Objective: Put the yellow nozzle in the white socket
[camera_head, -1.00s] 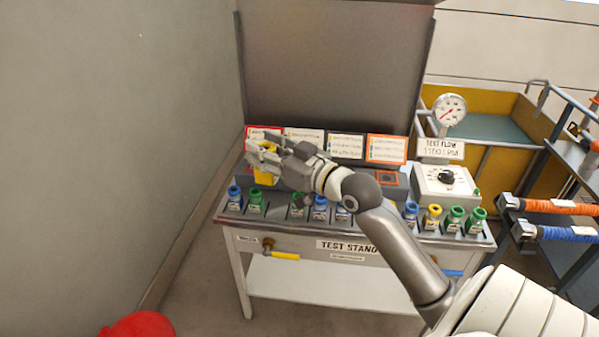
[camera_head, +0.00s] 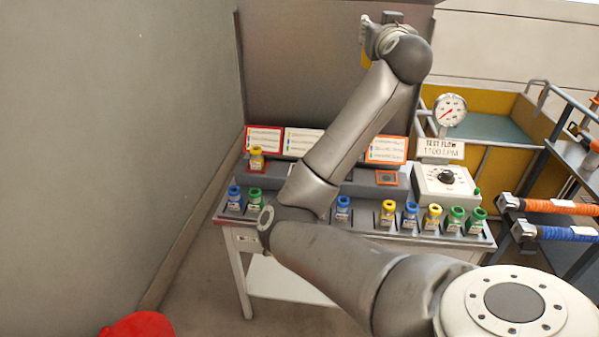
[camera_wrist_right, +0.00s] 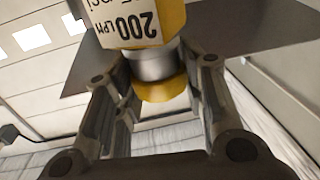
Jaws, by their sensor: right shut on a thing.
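My right gripper (camera_head: 369,38) is raised high in front of the stand's grey back panel, well above the sockets. It is shut on a yellow nozzle (camera_wrist_right: 165,30) with a "200 LPM" label; the nozzle's metal collar and yellow end show between the fingers in the wrist view. In the head view only a yellow sliver (camera_head: 366,60) of it shows. Another yellow nozzle (camera_head: 257,159) stands upright at the red-framed socket on the left. A white-bordered card (camera_head: 303,139) stands behind the socket row; the white socket is hidden behind my right arm. My left gripper is out of view.
A front rack holds several blue, green and yellow nozzles, such as a yellow one (camera_head: 388,213); my arm hides part of it. The orange-framed socket (camera_head: 387,177) looks empty. A control box (camera_head: 446,184) and a gauge (camera_head: 450,109) stand to the right.

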